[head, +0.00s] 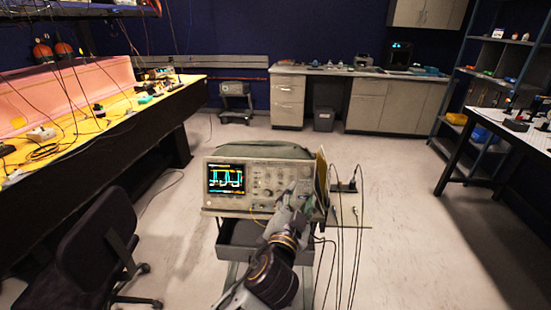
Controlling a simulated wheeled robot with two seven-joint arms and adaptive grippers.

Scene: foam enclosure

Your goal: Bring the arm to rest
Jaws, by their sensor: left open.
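My left arm (272,275) comes in from the bottom middle of the head view. My left gripper (297,190) is raised in front of the right part of an oscilloscope's control panel. It is open and I see nothing held in it. The fingertips blend with the grey panel, so I cannot tell whether they touch it. The oscilloscope (262,172) stands on a cart (345,215) and its lit screen (226,179) shows a waveform. My arm hides part of the cart. My right gripper is not in view.
Black cables (338,250) hang at the cart's right side. A dark chair (95,245) stands at the lower left beside a long yellow-topped bench (120,115). A white table (520,125) is at the right. The floor (425,245) right of the cart is clear.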

